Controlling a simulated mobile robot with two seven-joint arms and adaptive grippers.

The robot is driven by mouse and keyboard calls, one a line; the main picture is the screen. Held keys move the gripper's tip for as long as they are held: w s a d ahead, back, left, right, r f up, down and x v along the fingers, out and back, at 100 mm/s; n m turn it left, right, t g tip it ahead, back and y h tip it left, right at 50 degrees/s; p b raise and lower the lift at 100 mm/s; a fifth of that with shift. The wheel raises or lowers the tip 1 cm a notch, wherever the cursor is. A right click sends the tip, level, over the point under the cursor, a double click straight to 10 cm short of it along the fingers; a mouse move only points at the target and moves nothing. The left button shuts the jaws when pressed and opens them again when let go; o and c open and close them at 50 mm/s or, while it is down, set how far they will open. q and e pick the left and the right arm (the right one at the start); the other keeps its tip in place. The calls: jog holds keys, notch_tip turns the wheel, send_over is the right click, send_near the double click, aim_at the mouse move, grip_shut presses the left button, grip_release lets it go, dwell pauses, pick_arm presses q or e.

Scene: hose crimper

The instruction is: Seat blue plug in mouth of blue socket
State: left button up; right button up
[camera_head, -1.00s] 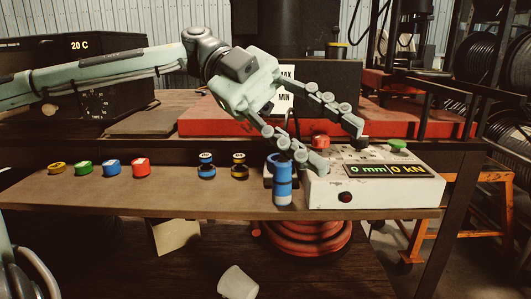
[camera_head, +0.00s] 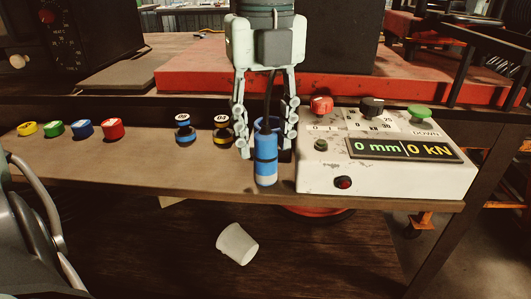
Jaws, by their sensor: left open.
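A blue cylinder (camera_head: 265,170) with a black band around it stands upright at the shelf's front edge, left of the white control box. A black cable runs up from its top. I cannot tell whether the parts above and below the band are plug and socket, or how they fit together. My left gripper (camera_head: 265,138) points down from above, its fingers spread on either side of the cylinder's upper part. It is open; whether a finger touches is unclear. Another small blue cap (camera_head: 82,129) lies on the shelf at the left. My right gripper is not in view.
The control box (camera_head: 400,178), with knobs and a display, stands close right of the left gripper. Yellow, green and red caps (camera_head: 112,129) lie at the left. Two banded pieces (camera_head: 183,129) stand nearer. A white cup (camera_head: 237,244) lies below. The shelf's left front is clear.

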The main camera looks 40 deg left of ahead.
pick_arm(q)
jog(key=shift+f, duration=0.6)
grip_shut()
